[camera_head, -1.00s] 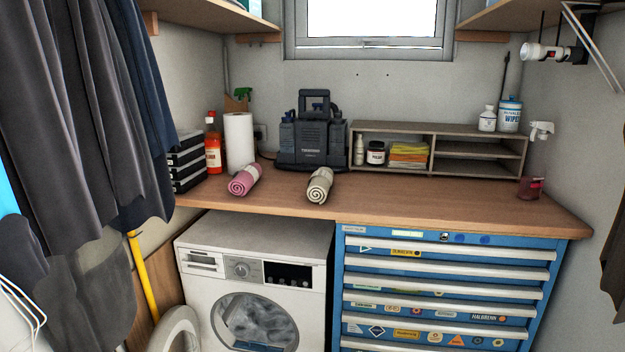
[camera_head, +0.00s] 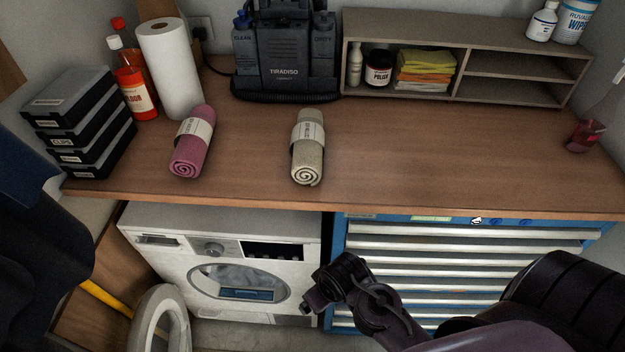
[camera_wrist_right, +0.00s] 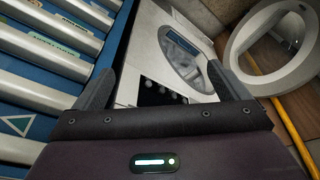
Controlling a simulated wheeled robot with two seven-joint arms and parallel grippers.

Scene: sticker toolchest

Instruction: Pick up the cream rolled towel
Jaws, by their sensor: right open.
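The cream rolled towel (camera_head: 308,150) lies on the wooden worktop (camera_head: 400,150) in the head view, its spiral end facing the front edge, with a pale paper band around it. My right arm (camera_head: 380,310) comes in from the lower right, in front of the drawers and below the worktop, apart from the towel. In the right wrist view my right gripper (camera_wrist_right: 162,92) is open and empty, its two fingers wide apart. The towel is not visible in that view. My left gripper is not in view.
A pink rolled towel (camera_head: 193,142) lies to the left. Behind are a paper roll (camera_head: 169,70), a dark machine (camera_head: 286,55) and a shelf unit (camera_head: 462,62). Below are a washing machine (camera_head: 225,255) and blue drawers (camera_head: 450,240).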

